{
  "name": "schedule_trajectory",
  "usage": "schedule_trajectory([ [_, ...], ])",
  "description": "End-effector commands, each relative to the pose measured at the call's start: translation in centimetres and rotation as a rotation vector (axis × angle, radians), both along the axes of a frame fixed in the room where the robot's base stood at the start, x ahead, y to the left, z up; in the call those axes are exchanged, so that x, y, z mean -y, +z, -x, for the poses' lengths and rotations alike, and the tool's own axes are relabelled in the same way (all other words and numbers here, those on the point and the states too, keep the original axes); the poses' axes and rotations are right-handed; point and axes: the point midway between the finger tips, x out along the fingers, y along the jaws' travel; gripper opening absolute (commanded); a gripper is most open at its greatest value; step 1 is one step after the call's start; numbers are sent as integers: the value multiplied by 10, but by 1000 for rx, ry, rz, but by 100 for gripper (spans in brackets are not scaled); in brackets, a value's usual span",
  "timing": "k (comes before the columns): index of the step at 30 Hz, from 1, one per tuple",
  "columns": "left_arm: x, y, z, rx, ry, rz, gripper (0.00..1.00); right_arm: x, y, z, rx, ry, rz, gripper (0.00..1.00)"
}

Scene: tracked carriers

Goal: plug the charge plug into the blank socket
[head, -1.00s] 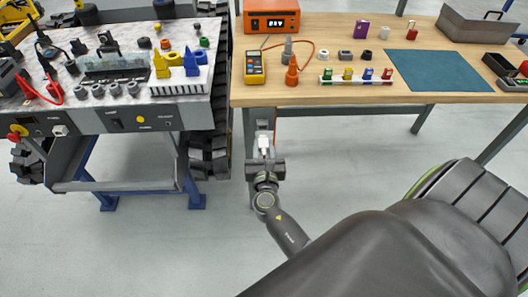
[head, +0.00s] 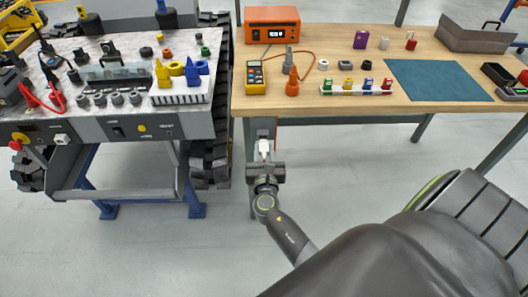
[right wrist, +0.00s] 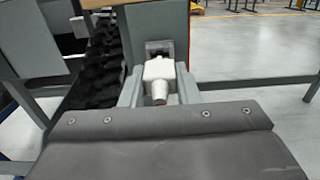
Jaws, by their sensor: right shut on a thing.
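My right gripper (head: 264,168) is shut on the white charge plug (head: 264,148). The plug also shows between the fingers in the right wrist view (right wrist: 158,72), with its thicker body away from the palm and its narrow end toward it. A grey socket plate (right wrist: 159,47) with a dark recess is just beyond the plug. In the head view this plate (head: 264,129) is under the front edge of the wooden table. The plug's front hides part of the plate. I cannot tell whether plug and socket touch. My left gripper is not in view.
The wooden table (head: 435,50) stands above and to the right, with its leg (head: 251,160) beside the plug. The left workbench (head: 125,128) and black tracks (head: 208,150) are close on the left. The floor (head: 370,165) under the table is open.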

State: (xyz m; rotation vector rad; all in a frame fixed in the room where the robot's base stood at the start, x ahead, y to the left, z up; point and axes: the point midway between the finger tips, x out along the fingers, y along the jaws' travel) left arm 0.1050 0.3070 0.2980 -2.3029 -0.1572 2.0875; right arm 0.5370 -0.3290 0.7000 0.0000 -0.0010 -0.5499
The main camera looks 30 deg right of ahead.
Motion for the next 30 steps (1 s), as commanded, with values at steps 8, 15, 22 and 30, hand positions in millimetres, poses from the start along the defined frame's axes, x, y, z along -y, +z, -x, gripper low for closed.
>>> schedule_trajectory([
  [8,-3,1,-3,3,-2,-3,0,0,0,0,0,0,0,5],
  [15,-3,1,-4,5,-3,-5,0,0,0,0,0,0,0,5],
  [22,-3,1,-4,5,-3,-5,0,0,0,-1,0,0,0,5],
  [30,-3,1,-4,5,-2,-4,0,4,0,-6,1,1,1,5],
])
